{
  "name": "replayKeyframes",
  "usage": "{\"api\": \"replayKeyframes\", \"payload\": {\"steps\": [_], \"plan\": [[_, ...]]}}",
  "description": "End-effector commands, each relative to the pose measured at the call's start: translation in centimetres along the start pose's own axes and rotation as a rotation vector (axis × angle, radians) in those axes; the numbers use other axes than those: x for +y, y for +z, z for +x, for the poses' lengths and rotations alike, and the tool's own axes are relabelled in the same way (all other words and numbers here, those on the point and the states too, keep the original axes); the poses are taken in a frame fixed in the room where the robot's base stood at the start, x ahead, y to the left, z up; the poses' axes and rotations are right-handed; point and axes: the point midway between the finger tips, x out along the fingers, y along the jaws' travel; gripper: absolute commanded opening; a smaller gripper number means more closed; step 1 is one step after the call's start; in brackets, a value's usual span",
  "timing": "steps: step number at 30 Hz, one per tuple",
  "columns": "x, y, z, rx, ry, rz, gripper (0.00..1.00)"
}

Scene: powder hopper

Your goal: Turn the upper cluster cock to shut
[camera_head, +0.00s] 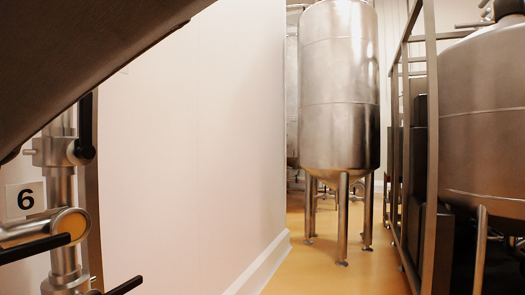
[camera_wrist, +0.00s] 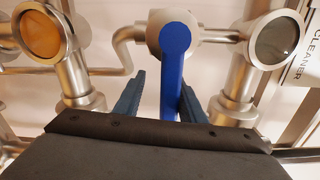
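In the wrist view, a cock with a blue lever (camera_wrist: 174,80) sits on a steel pipe body (camera_wrist: 206,27). The lever has a round blue end and hangs down towards my gripper. My gripper (camera_wrist: 160,80) is open, with one dark blue finger on each side of the lever. A gap shows on the left of the lever; the right finger looks closer to it, and I cannot tell whether they touch. The lever's lower end is hidden behind the gripper body. I cannot tell from these views whether this is the upper cluster cock. The gripper is not visible in the head view.
Sight glasses, one amber (camera_wrist: 42,36) and one grey (camera_wrist: 275,40), flank the lever. A tank (camera_head: 340,90) and metal frame (camera_head: 432,150) stand right; yellow floor (camera_head: 335,275) lies between.

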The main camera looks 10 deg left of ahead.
Motion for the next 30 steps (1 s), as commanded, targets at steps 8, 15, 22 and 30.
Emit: {"api": "replayKeyframes", "payload": {"steps": [8,15,22,30], "plan": [[-0.2,0.1,-0.7,-0.001,-0.003,0.0,0.36],[-0.2,0.1,-4.2,-0.001,-0.003,0.0,0.36],[0.0,0.0,-7.1,-0.001,-0.001,0.0,0.36],[0.0,0.0,-7.8,0.0,0.001,0.0,0.36]]}}
